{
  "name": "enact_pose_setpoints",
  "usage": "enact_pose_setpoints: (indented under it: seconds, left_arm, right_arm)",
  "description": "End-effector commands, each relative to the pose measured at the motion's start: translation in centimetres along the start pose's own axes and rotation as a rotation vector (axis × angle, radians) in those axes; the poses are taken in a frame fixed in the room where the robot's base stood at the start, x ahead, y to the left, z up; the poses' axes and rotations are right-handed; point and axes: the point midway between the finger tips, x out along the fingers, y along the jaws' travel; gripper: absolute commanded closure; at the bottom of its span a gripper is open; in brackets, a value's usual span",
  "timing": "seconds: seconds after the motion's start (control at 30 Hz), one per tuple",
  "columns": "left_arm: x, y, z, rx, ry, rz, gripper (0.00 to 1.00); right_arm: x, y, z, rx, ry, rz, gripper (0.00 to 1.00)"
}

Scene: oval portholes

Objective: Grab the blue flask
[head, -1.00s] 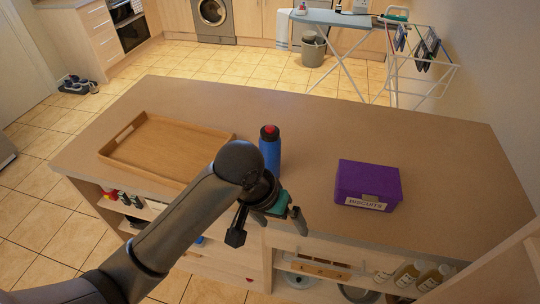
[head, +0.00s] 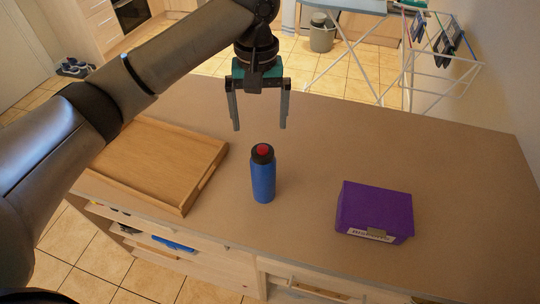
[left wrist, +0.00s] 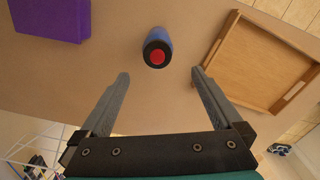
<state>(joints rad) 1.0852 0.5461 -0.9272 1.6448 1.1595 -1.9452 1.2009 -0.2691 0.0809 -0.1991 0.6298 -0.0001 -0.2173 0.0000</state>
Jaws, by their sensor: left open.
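The blue flask (head: 263,178) stands upright on the counter, with a black top and a red button on it. In the left wrist view the flask (left wrist: 157,46) is seen from above, past the fingertips and roughly between their lines. My left gripper (head: 259,128) is open and empty, fingers pointing down. In the head view it appears above the flask, apart from it. It also shows in the left wrist view (left wrist: 158,75). My right gripper is not in view.
A wooden tray (head: 203,184) lies left of the flask. A purple biscuit box (head: 375,207) stands to its right. The counter (head: 310,150) is clear around the flask. A drying rack (head: 440,60) stands on the floor behind.

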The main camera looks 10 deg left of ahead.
Motion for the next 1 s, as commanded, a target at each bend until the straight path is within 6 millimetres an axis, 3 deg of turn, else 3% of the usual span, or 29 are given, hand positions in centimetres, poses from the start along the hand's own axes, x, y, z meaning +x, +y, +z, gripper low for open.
enact_pose_setpoints:
  seconds: [0.17, 0.4, 0.6, 0.83, 1.0]
  left_arm:
    - [1.2, -0.1, 0.0, -0.004, -0.003, -0.003, 0.00]
    - [6.3, -0.1, 0.0, -0.004, -0.003, -0.003, 0.00]
    - [9.3, -0.1, 0.0, -0.003, -0.001, -0.002, 0.00]
    - [10.9, 0.1, 0.2, -0.001, -0.001, -0.002, 0.00]
    - [13.5, 0.3, 0.6, -0.002, -0.001, -0.002, 0.00]
  right_arm:
    - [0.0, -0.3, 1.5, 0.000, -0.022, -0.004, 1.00]
    - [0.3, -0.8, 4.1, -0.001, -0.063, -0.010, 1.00]
    - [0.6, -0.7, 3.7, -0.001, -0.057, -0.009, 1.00]
    - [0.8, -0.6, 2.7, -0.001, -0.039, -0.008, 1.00]
    - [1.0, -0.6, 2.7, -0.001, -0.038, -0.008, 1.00]
